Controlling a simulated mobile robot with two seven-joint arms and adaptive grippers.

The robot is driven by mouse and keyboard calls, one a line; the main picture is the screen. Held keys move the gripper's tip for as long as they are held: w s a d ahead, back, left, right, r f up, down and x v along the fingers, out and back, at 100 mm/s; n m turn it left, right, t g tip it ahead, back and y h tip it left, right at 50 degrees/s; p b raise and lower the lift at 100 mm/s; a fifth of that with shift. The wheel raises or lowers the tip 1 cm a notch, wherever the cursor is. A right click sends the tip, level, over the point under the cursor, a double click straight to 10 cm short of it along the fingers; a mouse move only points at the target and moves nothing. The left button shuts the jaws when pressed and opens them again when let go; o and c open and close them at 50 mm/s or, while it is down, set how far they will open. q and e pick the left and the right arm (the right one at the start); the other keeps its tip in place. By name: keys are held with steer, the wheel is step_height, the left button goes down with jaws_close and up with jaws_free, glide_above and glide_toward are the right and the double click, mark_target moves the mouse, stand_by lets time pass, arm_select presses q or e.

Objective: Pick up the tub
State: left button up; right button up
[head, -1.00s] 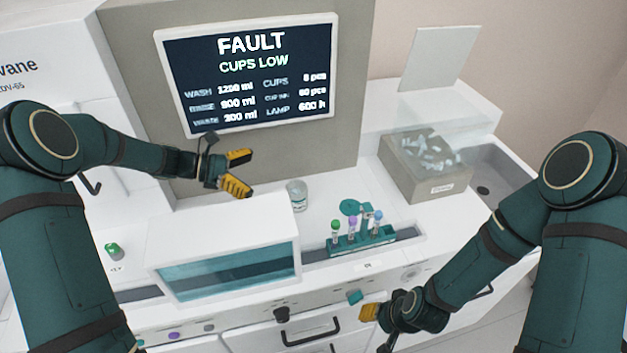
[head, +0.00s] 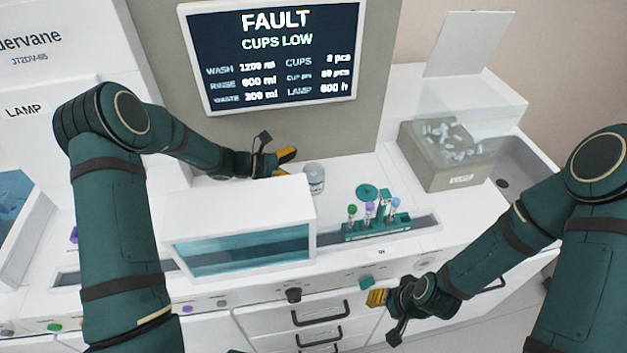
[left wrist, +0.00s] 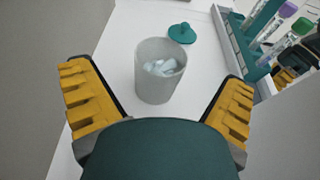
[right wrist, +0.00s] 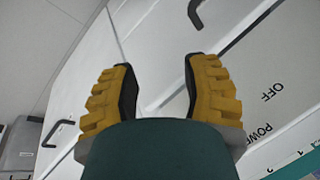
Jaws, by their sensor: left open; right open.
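The tub (head: 314,178) is a small clear, frosted cup standing upright on the white counter, behind the right end of the white hooded box. In the left wrist view the tub (left wrist: 160,72) holds several pale pieces and stands ahead, between the open fingers but beyond their tips. My left gripper (head: 288,162) is open and empty, just left of the tub in the head view; its lower finger is partly hidden by the box. My right gripper (head: 377,298) is open and empty in front of the machine's drawers; the right wrist view shows its spread fingers (right wrist: 160,85).
A teal lid (head: 367,191) lies behind the teal rack (head: 376,230) of capped tubes, right of the tub. The white box (head: 240,215) stands in front of the tub. A grey bin (head: 440,165) of pale pieces is further right. The screen (head: 275,55) stands behind.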

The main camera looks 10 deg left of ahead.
mark_target(313, 170)
arm_select(q)
steer(key=x, duration=0.4)
steer(key=shift+d+r, duration=0.1)
steer(key=shift+d, duration=0.1)
steer(key=c, duration=1.3)
